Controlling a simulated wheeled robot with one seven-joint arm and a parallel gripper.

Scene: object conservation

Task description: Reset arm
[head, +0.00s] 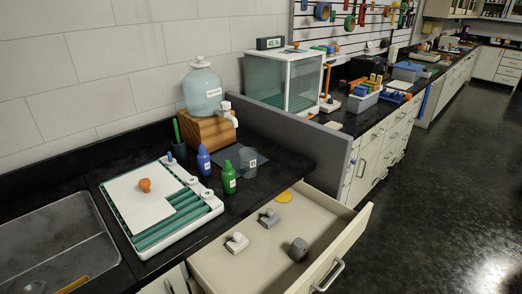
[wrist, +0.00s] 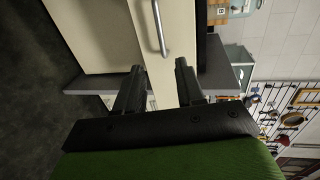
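My gripper (wrist: 160,84) shows in the wrist view with its two dark fingers apart and nothing between them. The wrist view is turned on its side. The fingers point toward cream cabinet fronts and a metal handle (wrist: 159,28); I cannot tell how far away these are. My arm and gripper do not show in the head view.
An open drawer (head: 215,262) juts out below the black counter (head: 272,190), with several small objects inside. On the counter are a white-and-green tray (head: 150,205), bottles, a beaker (head: 248,162) and a water jug (head: 203,90). A grey divider (head: 300,145) stands behind. The floor (head: 430,200) at right is clear.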

